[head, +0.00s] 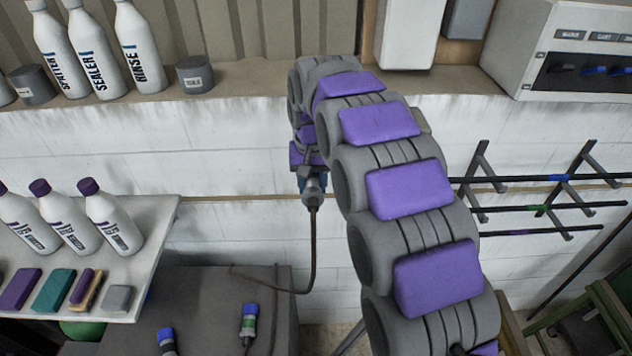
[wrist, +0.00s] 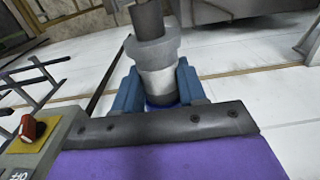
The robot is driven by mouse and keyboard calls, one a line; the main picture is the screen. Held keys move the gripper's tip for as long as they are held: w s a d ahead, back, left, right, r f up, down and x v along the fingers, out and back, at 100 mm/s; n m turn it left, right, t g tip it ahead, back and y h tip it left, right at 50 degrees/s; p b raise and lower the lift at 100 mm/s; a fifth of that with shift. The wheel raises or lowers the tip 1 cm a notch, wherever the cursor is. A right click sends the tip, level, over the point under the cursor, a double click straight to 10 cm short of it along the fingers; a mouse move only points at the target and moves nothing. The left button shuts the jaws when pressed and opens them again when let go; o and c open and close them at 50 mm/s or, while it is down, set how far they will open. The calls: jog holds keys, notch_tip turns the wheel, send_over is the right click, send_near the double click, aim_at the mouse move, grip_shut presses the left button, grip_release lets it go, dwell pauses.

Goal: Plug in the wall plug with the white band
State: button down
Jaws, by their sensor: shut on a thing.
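My gripper (head: 312,184) is at the end of my raised arm in the head view, in front of the white block wall. Its blue fingers close on both sides of a wall plug (head: 313,199), whose dark cord hangs down. In the wrist view, my gripper (wrist: 160,88) grips the plug (wrist: 157,80) around a pale, whitish band, with a grey collar beyond it and blue at its near end. I cannot make out the socket.
The dark box top (head: 205,300) is below left of my gripper. A shelf (head: 150,225) with bottles and sponges is at left. A rack of bars (head: 540,210) is at right. A box with a red switch (wrist: 28,128) shows lower left in the wrist view.

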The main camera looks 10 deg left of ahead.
jog(key=shift+w+d, duration=0.15)
jog(key=shift+d, duration=0.35)
jog(key=shift+w+a+f, duration=0.15)
jog(key=shift+a, duration=1.1)
jog(key=shift+d+r, duration=0.2)
jog(key=shift+d, duration=0.95)
jog(key=shift+w+a+f, duration=0.1)
jog(key=shift+w+a, duration=0.05)
jog(key=shift+a, duration=0.75)
jog(key=shift+d, duration=0.7)
jog(key=shift+a, duration=0.1)
jog(key=shift+d, duration=0.45)
jog(key=shift+w, duration=0.1)
